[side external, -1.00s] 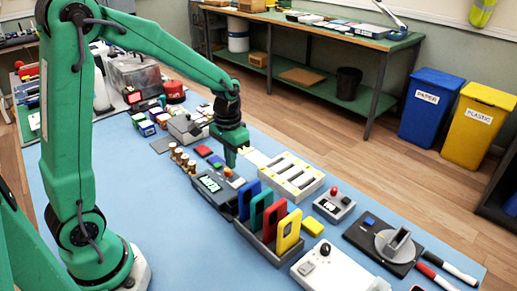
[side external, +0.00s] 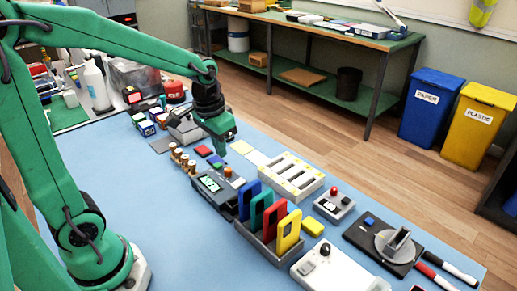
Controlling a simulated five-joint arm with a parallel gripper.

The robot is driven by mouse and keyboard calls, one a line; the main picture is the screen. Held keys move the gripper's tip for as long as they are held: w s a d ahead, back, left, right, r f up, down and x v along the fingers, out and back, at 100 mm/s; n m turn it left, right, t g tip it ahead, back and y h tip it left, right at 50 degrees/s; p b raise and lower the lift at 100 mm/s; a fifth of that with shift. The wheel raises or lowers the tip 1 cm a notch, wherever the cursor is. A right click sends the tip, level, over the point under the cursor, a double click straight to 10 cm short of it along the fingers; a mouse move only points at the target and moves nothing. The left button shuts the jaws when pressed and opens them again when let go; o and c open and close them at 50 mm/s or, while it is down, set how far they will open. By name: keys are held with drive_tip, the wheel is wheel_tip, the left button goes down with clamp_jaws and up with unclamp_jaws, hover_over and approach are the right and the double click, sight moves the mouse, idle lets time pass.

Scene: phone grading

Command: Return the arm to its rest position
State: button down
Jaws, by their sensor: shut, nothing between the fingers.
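My gripper (side external: 222,148) is a green and black hand at the end of my green arm. It is shut and empty, pointing down above the blue table, just behind a dark grey device with a lit display (side external: 210,184). It appears to be clear of that device, though the exact height is hard to tell.
A grey rack holds blue, teal, red and yellow phone cases (side external: 288,231) in front of the gripper. A light tray with slots (side external: 290,176) lies to its right. Small brass-coloured cylinders (side external: 183,160) stand to its left. The blue table's front left (side external: 185,250) is clear.

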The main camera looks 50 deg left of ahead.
drive_tip(key=s+d+r+t, duration=0.2)
drive_tip(key=s+r+t, duration=0.2)
drive_tip(key=s+r, duration=0.3)
drive_tip(key=shift+s+d, duration=0.35)
drive_tip(key=shift+s, duration=1.95)
